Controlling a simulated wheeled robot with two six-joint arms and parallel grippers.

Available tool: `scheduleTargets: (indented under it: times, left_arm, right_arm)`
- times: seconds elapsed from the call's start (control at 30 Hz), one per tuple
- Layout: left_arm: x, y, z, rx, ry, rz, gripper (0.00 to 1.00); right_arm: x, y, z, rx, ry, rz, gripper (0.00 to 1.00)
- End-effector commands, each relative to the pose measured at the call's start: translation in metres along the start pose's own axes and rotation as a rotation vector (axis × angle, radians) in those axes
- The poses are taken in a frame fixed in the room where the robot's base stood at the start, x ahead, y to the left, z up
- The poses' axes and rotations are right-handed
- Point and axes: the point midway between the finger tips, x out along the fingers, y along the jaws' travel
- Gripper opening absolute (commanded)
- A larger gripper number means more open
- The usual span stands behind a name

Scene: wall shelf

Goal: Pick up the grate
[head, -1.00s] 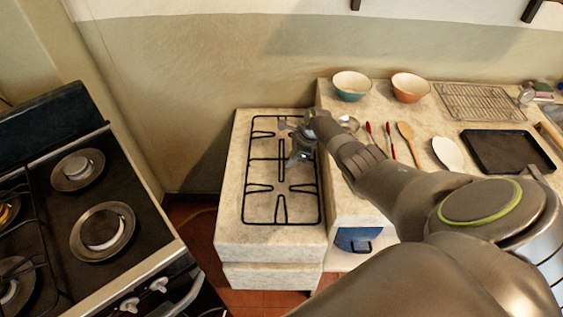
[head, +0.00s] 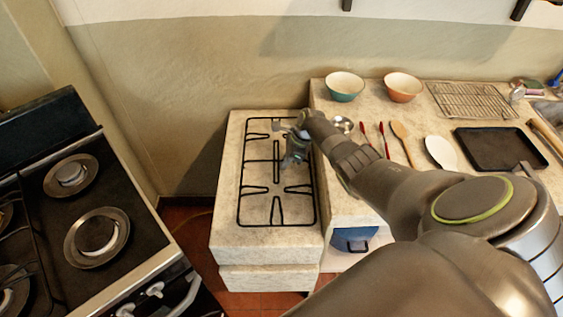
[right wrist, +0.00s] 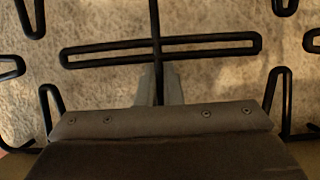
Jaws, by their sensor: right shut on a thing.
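The black wire grate (head: 277,188) lies on, or just above, the pale stone block left of the counter; I cannot tell whether it touches the stone. My right gripper (head: 290,160) is at the grate's right part, toward the far end. In the right wrist view, the jaws (right wrist: 158,88) are shut on a thin black bar of the grate (right wrist: 190,45). The arm hides part of the grate's right far side. My left gripper is not in view.
A stove (head: 60,215) with burners stands at the left, across a gap. On the counter to the right are a green bowl (head: 344,86), an orange bowl (head: 403,87), a wire rack (head: 472,100), a black tray (head: 498,148) and several utensils.

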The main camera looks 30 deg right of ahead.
Motion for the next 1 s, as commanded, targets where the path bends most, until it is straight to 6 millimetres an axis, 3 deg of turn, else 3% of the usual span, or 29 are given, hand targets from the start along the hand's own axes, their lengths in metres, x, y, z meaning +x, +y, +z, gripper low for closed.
scheduleTargets:
  times: [0.27, 0.7, 1.0]
  left_arm:
    - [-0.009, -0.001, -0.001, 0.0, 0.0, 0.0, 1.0]
    - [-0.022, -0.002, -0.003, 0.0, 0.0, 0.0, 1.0]
    - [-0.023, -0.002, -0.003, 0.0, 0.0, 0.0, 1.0]
  right_arm:
    - [-0.019, -0.002, 0.008, -0.003, -0.002, -0.005, 0.0]
    - [-0.076, -0.002, 0.032, -0.003, -0.002, -0.004, 0.0]
    - [-0.093, -0.001, 0.04, -0.002, -0.003, -0.002, 0.0]
